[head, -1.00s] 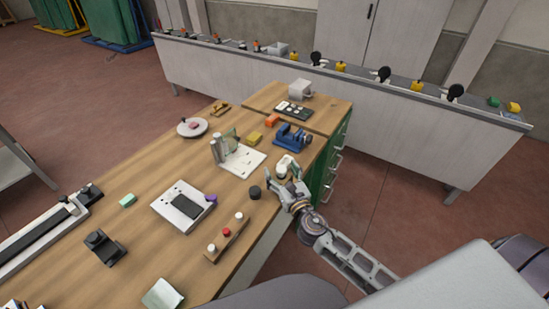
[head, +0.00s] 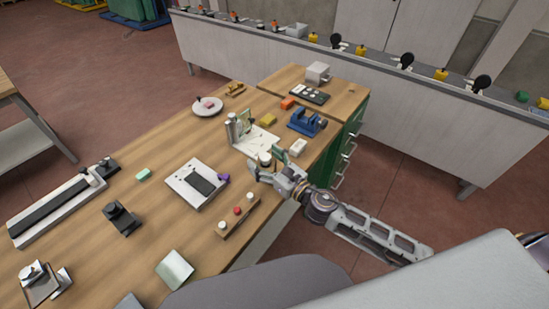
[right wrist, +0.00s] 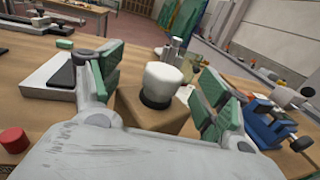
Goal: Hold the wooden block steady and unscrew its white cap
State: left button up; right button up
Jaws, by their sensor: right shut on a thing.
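The wooden block (right wrist: 150,117) shows in the right wrist view between the green-padded fingers of my right gripper (right wrist: 160,95). Its white cap (right wrist: 163,80) sits on top above a dark ring and points up. My right gripper (head: 267,166) is shut on the block's sides, and the cap is clear of the fingers. In the head view the white cap (head: 265,157) shows between the fingertips, over the right edge of the bench. The block itself is mostly hidden there. My left gripper is not in view.
On the wooden bench (head: 155,208) are a strip with red and white knobs (head: 237,215), a white plate with a dark pad (head: 182,190), a white box (head: 298,147) and a blue vise (head: 306,123). Free bench top lies around the teal piece (head: 143,175).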

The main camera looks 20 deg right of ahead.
jog(key=shift+s+a+r+n+g+y, duration=0.2)
jog(key=shift+a+r+n+g+y, duration=0.25)
jog(key=shift+a, duration=0.4)
jog(key=shift+s+a+r+n+g+y, duration=0.15)
jog(key=shift+a+n+g+y, duration=0.2)
jog(key=shift+a+y, duration=0.45)
jog(key=shift+s+a+r+n+g+y, duration=0.25)
jog(key=shift+a+n+y, duration=0.25)
jog(key=shift+a, duration=0.45)
